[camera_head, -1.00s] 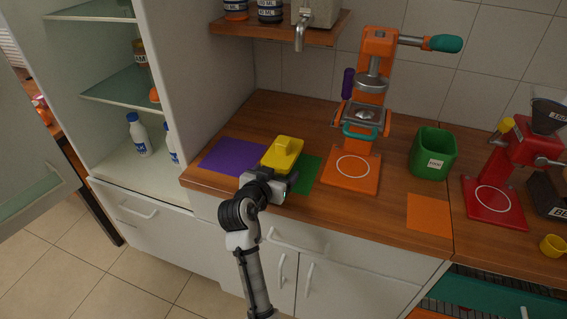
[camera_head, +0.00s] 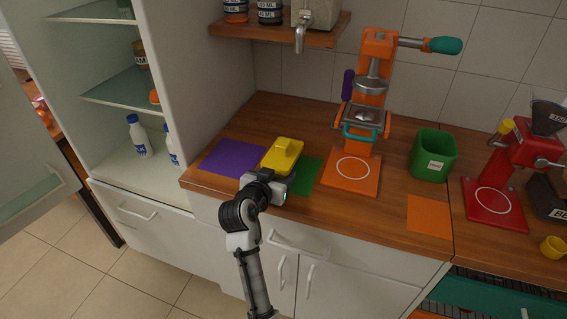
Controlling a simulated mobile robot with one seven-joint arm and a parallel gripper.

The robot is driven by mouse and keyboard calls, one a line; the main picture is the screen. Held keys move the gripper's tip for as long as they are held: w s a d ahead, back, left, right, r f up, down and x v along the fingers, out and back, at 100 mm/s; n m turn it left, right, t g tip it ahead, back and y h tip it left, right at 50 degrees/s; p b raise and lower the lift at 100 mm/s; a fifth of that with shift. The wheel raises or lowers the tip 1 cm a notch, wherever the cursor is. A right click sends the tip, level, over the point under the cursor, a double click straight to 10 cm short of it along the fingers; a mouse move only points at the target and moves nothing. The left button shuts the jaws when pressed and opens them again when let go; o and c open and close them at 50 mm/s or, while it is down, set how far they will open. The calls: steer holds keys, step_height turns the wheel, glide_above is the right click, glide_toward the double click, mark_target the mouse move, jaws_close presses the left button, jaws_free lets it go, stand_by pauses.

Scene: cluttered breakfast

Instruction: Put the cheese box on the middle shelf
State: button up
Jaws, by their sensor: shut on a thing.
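The cheese box is a yellow box with a raised handle on its lid (camera_head: 284,152). It is at the left part of the wooden counter, over or on the green mat (camera_head: 306,176). My gripper (camera_head: 272,180) is at its near side and shut on it; the fingers are largely hidden by the gripper body and the box. The middle shelf (camera_head: 122,88) is a glass shelf in the open fridge at left, holding a jar (camera_head: 141,55) and an orange item (camera_head: 154,97).
White bottles (camera_head: 139,136) stand on the fridge floor. A purple mat (camera_head: 235,158) lies left of the box. An orange press machine (camera_head: 362,130), green bin (camera_head: 432,154) and red machine (camera_head: 505,180) stand to the right. The fridge door (camera_head: 35,150) is open at far left.

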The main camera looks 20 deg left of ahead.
mark_target(276, 163)
steer(key=shift+r+p, duration=1.1)
steer(key=shift+r, duration=0.5)
